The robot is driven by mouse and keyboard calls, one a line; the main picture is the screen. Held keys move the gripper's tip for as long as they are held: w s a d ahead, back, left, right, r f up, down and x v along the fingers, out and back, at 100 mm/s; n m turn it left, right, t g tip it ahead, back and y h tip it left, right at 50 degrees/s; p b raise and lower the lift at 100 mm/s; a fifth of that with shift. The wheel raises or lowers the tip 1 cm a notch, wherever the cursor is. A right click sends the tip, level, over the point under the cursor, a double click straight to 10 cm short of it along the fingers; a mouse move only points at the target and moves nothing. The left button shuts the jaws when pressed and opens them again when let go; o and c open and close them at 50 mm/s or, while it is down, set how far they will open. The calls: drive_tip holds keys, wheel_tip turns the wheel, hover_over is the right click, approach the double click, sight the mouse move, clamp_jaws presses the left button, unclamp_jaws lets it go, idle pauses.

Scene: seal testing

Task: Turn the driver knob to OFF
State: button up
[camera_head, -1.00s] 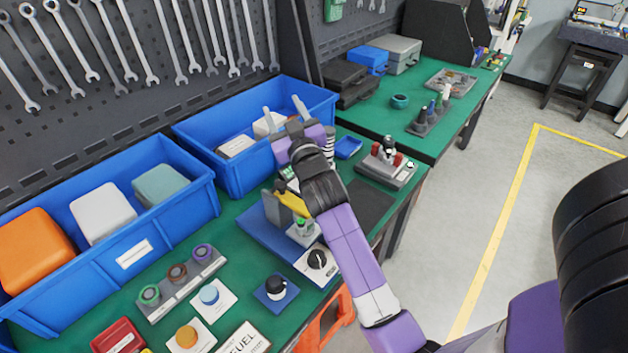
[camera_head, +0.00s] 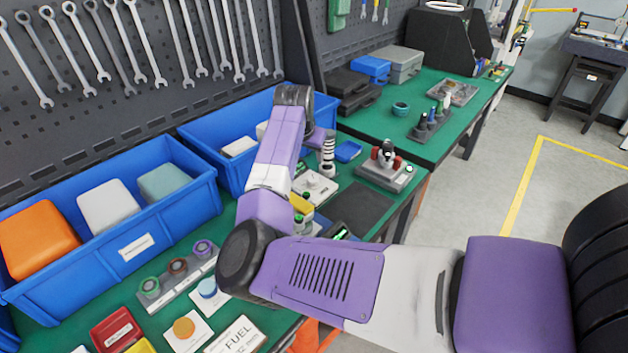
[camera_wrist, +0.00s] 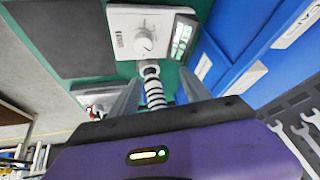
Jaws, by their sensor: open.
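My gripper (camera_wrist: 160,82) is open, with its two grey fingers apart in the wrist view. A black-and-white striped cylinder (camera_wrist: 154,92) shows between them; whether they touch it is unclear. Beyond the fingertips is a white panel (camera_wrist: 122,18) with a round white knob (camera_wrist: 144,42) and a green display (camera_wrist: 183,40). I cannot read its label, so I cannot confirm it is the driver knob. In the head view, the panel (camera_head: 320,190) lies below my gripper (camera_head: 318,138), whose fingers are hidden. The striped cylinder (camera_head: 328,152) is beside it.
Blue bins (camera_head: 180,215) line the back of the green bench. A fixture with red parts (camera_head: 386,160) stands right of the panel, beyond a dark mat (camera_head: 362,207). My forearm hides the front middle bench. A FUEL plate (camera_head: 237,337) lies in front.

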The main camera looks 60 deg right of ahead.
sight(313, 179)
drive_tip(key=shift+g+y, duration=0.4)
drive_tip(key=shift+y, duration=0.2)
drive_tip(key=shift+s+d+f+p, duration=0.1)
drive_tip(key=shift+s+f, duration=0.1)
drive_tip(key=shift+f, duration=1.35)
drive_tip(key=shift+s+a+f+p, duration=0.1)
drive_tip(key=shift+s+f, duration=0.05)
drive_tip(key=shift+f, duration=1.35)
drive_tip(key=shift+s+d+f+p, duration=0.1)
drive_tip(key=shift+s+f, duration=0.1)
drive_tip(key=shift+f, duration=1.35)
clamp_jaws()
